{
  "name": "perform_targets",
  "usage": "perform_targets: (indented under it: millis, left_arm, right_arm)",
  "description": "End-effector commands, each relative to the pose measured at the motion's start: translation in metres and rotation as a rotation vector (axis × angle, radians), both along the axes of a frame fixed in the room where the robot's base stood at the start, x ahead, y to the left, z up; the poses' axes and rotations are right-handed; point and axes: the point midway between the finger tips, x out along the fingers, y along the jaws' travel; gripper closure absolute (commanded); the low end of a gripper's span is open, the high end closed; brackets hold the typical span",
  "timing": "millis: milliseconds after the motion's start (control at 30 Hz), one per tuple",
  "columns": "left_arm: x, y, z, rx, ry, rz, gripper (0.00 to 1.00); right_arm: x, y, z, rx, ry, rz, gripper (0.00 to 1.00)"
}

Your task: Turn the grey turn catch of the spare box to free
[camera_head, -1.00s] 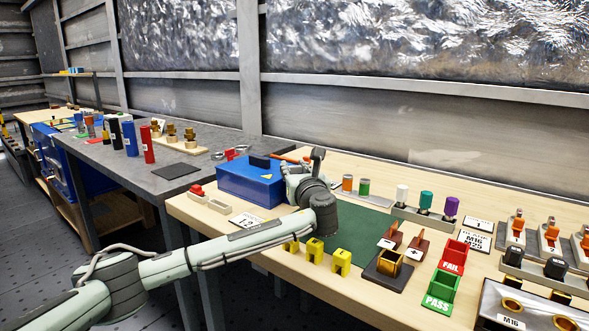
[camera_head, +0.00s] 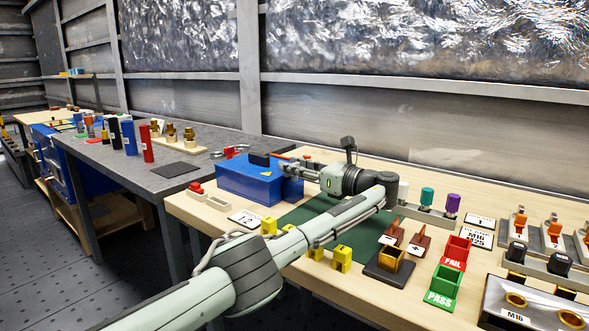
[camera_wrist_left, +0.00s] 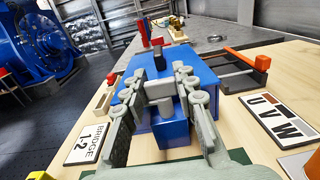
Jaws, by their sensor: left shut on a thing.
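The spare box is the blue box (camera_head: 237,187) on the wooden bench in the head view, with a dark handle (camera_head: 260,159) on its lid. In the left wrist view the box (camera_wrist_left: 178,133) fills the middle. My left gripper (camera_head: 288,167) lies level at the box's right end. In the wrist view its two fingers are closed around a grey piece (camera_wrist_left: 159,88), which looks like the turn catch, on the near side of the box. The fingers hide part of it, and its turn angle is hard to tell. My right gripper is not in view.
A green mat (camera_head: 300,213) lies under my left arm. Coloured cylinders (camera_head: 427,197) stand to the right.

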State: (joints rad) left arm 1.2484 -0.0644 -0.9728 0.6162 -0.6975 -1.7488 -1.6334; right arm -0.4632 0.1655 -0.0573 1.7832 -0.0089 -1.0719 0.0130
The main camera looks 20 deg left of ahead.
Motion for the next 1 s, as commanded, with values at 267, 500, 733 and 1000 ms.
perform_targets:
  millis: [267,500,733,1000]
  left_arm:
    - [-0.0003,-0.0006,-0.0010,-0.001,0.002,0.042,1.00]
    - [-0.0002,0.0000,-0.0005,-0.002,0.000,0.049,1.00]
    - [-0.0001,0.0000,-0.0004,-0.002,0.000,0.048,1.00]
    - [0.0001,0.0001,-0.0001,-0.002,0.000,0.047,0.50]
  right_arm:
    - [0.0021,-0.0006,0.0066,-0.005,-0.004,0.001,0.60]
    - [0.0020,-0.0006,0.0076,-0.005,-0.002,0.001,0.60]
    - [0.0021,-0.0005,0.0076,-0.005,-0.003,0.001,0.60]
    - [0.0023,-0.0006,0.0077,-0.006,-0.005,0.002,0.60]
